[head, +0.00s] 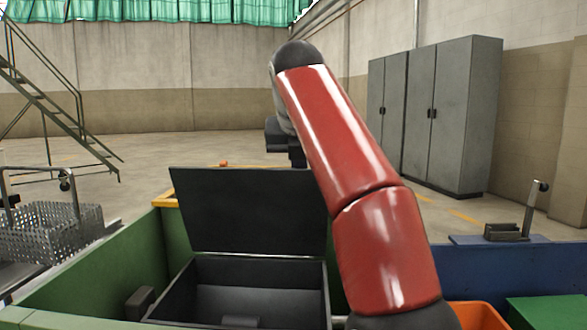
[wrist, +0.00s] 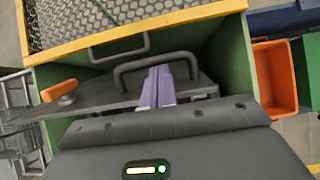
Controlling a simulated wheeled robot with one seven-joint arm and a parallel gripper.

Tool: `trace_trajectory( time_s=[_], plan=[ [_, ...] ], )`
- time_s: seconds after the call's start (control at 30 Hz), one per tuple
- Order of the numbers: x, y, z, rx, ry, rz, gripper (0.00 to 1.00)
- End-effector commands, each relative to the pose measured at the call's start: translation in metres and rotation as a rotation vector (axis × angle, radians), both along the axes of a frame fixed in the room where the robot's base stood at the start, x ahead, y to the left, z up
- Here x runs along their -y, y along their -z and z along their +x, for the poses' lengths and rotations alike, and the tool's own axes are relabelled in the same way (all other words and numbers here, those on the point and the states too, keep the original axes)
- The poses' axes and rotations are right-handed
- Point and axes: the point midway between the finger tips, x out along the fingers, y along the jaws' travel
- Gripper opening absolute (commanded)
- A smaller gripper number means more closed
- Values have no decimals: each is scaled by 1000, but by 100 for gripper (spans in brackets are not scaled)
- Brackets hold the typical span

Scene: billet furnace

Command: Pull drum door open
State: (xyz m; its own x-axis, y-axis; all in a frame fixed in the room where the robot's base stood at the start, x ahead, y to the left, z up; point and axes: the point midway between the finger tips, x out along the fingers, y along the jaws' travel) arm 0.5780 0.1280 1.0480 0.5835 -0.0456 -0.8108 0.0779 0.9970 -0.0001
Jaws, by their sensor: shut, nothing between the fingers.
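In the wrist view, a perforated grey drum surface (wrist: 110,20) lies behind a yellow rim (wrist: 140,33). A dark bar handle (wrist: 125,72) stands just beyond the fingertips, and a second dark handle (wrist: 120,53) is farther up. I cannot tell which handle belongs to the drum door. My gripper (wrist: 156,72) is shut and empty, its pale purple fingers ending close to the nearer handle's bar; contact is unclear. In the head view, the drum and handles are not identifiable, and my red arm hides most of the gripper.
An orange-handled lever (wrist: 59,90) sits left of the fingers in the wrist view. Green walls (head: 95,262) surround a dark box with a raised lid (head: 250,210). An orange bin (head: 478,315) is at lower right, a wire basket (head: 50,230) at left. Open floor lies beyond.

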Motion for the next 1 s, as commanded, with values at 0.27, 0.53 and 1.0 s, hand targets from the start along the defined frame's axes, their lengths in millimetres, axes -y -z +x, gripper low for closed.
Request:
trace_trajectory(
  time_s=[0.27, 0.53, 1.0],
  plan=[
    [0, 1, 1, -1, 2, -1, 0],
    [-1, -3, -1, 1, 0, 0, 0],
    [-6, -7, -76, 3, -1, 0, 0]
  ],
)
